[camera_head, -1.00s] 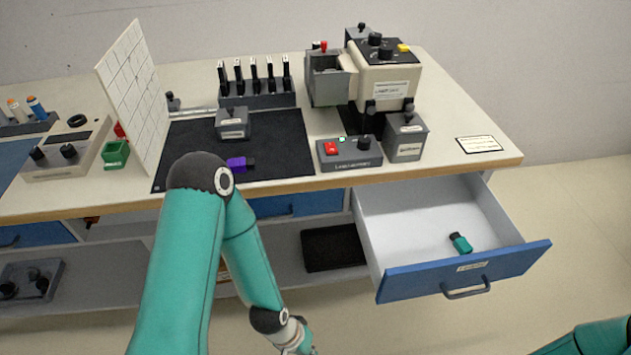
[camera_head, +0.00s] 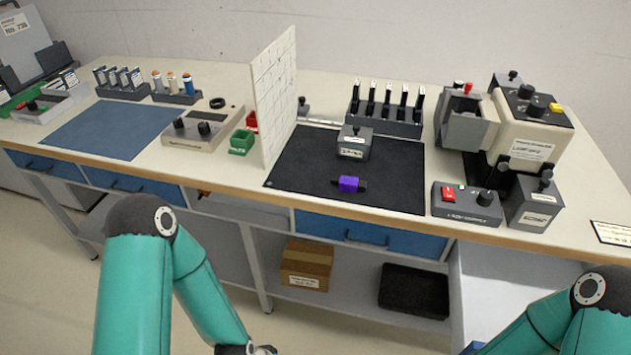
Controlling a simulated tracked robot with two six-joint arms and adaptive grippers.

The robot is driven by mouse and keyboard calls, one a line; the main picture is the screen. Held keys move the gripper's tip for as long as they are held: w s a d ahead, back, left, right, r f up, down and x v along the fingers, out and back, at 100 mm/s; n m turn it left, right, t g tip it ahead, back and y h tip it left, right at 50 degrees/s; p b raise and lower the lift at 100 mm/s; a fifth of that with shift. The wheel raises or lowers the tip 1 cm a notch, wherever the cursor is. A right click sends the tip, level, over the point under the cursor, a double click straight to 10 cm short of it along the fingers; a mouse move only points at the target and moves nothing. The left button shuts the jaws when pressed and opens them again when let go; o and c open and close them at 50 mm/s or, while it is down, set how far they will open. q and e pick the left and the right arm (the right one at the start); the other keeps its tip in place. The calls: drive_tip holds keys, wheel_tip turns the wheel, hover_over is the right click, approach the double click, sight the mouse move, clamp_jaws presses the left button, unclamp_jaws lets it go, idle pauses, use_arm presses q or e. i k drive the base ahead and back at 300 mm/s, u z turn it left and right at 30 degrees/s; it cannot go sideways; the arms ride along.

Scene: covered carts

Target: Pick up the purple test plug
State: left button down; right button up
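The purple test plug (camera_head: 349,184) lies on the black mat (camera_head: 400,190) near the front of the bench, with a short dark end pointing right. A small grey labelled block (camera_head: 354,143) stands just behind it on the mat. My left arm comes in at the lower left and bends down in front of the bench. My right arm comes in at the lower right. Both arms are well apart from the plug. Neither gripper's fingers show in the view.
A white gridded panel (camera_head: 274,95) stands upright left of the mat. A grey control box (camera_head: 466,204) with a red switch sits to the right, beside a beige machine (camera_head: 530,130). A rack of black tools (camera_head: 385,120) stands behind. The bench's front edge lies between my arms and the plug.

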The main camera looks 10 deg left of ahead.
sight(351, 184)
drive_tip(key=z, duration=1.65)
drive_tip(key=i, duration=0.1)
drive_tip(key=u, duration=2.95)
drive_tip(key=k, duration=0.7)
drive_tip(key=z, duration=0.25)
drive_tip(key=i, duration=1)
drive_tip(key=z, duration=0.1)
